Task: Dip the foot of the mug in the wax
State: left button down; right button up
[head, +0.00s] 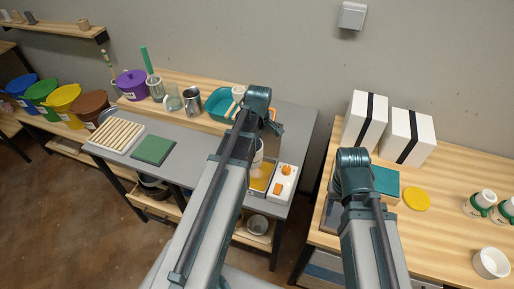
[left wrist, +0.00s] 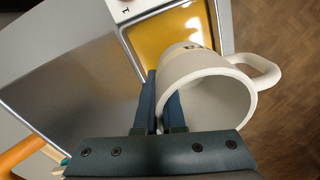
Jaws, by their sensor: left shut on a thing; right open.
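My left gripper (left wrist: 160,102) is shut on the wall of a white mug (left wrist: 207,88), one finger inside and one outside. The mug's mouth faces the wrist camera and its handle points right. Its foot is turned toward the amber wax (left wrist: 150,38) in a metal-rimmed pan. In the head view the mug (head: 258,155) shows partly behind my left arm, over the wax (head: 257,184). The foot is hidden, so I cannot tell whether it touches the wax. My right gripper (head: 335,193) is over the right table, open, its fingers mostly hidden by its arm.
A white unit with orange knobs (head: 283,180) adjoins the wax pan. A teal tray (head: 222,104), cups and a purple pot (head: 132,84) stand behind. White boxes (head: 364,122), a yellow disc (head: 416,199), green-banded mugs (head: 482,200) and a white bowl (head: 491,262) occupy the right table.

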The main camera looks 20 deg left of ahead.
pick_arm(q)
jog(key=shift+f+b, duration=3.1)
jog(key=shift+f, duration=0.35)
pick_arm(e)
jog(key=shift+f, duration=3.4)
pick_arm(q)
jog(key=shift+f+b, duration=0.45)
pick_arm(e)
jog(key=shift+f, duration=0.45)
pick_arm(q)
jog(key=shift+r, duration=0.15)
pick_arm(e)
jog(key=shift+r, duration=0.15)
pick_arm(q)
jog(key=shift+r+p, duration=1.45)
jog(key=shift+p, duration=0.1)
pick_arm(e)
jog(key=shift+r, duration=1.4)
pick_arm(q)
notch_tip(320, 180, up, 7)
jog(key=p, duration=0.7)
pick_arm(e)
notch_tip(320, 180, up, 7)
